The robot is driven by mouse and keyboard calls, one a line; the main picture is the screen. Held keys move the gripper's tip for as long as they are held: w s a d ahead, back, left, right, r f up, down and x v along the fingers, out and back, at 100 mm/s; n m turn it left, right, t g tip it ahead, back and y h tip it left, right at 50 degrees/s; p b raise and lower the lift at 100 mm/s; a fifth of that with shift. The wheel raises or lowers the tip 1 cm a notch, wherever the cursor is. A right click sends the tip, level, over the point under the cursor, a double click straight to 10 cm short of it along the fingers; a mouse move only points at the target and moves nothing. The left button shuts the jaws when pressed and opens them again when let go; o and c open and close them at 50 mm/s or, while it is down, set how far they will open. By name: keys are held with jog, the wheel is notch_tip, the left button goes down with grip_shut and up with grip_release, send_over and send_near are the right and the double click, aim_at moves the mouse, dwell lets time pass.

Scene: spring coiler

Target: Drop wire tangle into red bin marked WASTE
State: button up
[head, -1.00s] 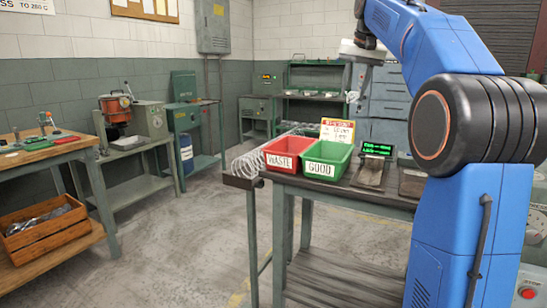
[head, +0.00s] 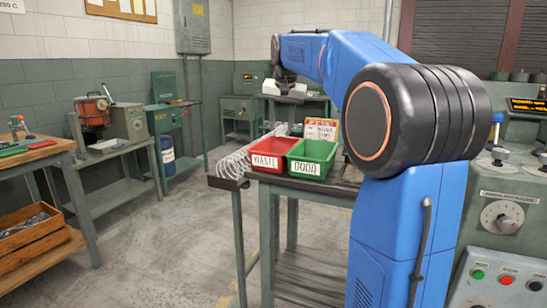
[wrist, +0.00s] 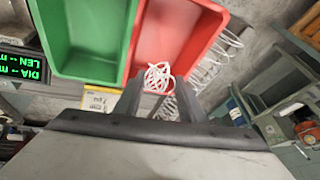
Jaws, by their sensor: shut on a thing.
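The wire tangle (wrist: 157,76) is a small ball of white looped wire. My gripper (wrist: 158,88) is shut on it in the wrist view. There the tangle overlaps the lower edge of the red bin (wrist: 175,38); its height above the bin cannot be told. In the head view the red bin (head: 264,161), labelled WASTE, stands on the bench to the left of the green bin (head: 310,165), labelled GOOD. My gripper's wrist end (head: 284,92) shows above and behind the bins; its fingers and the tangle cannot be made out there.
A rack of coiled springs (head: 240,166) lies left of the red bin. A green-lit gauge display (wrist: 22,68) is beside the green bin in the wrist view. The floor left of the bench is clear.

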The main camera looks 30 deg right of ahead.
jog(key=shift+f, duration=1.85)
jog(key=shift+d, duration=0.1)
jog(key=o, duration=1.1)
jog(key=v, duration=1.7)
jog(key=shift+r, duration=0.15)
jog(key=shift+s, duration=0.2)
jog(key=s+a+f+n, duration=0.2)
jog(key=s+a+f, duration=0.3)
jog(key=s+f, duration=0.5)
jog(key=s+a+f+n+y, duration=0.1)
jog(key=s+a+f+n, duration=0.2)
jog(key=s+f, duration=0.8)
jog(key=s+a+f+n, duration=0.3)
jog(key=s+a+f, duration=0.4)
jog(key=f, duration=1.2)
jog(key=s, duration=0.4)
jog(key=shift+a+f+y, duration=0.25)
jog(key=shift+a+y, duration=0.1)
jog(key=shift+y, duration=0.05)
